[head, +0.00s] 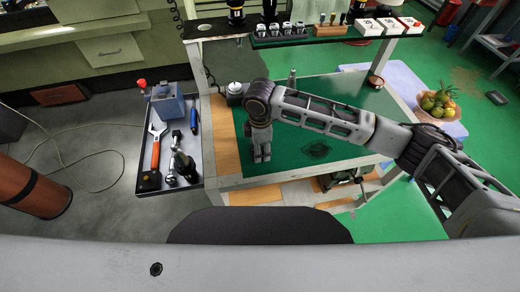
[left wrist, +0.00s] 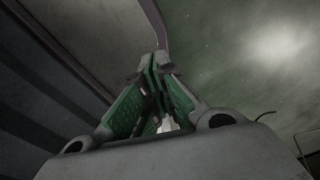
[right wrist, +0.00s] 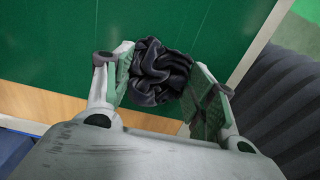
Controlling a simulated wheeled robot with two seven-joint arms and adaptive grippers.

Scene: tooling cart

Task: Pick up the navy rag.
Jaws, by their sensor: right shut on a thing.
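The navy rag (right wrist: 160,72) is a dark crumpled bundle between the two fingers of my right gripper (right wrist: 163,82) in the right wrist view. The right gripper is shut on it, with green mat behind. In the head view my right gripper (head: 262,153) points down over the left part of the green mat (head: 345,110). The rag cannot be made out there, hidden by the gripper. My left gripper (left wrist: 152,68) shows only in the left wrist view; its fingertips meet and no held object shows.
A dark tray (head: 205,150) at the left holds an orange-handled wrench (head: 156,145) and other tools. A rack with sockets (head: 282,30) and white boxes (head: 370,27) stands at the back. A fruit bowl (head: 437,105) is at right. A dark patch (head: 316,150) marks the mat.

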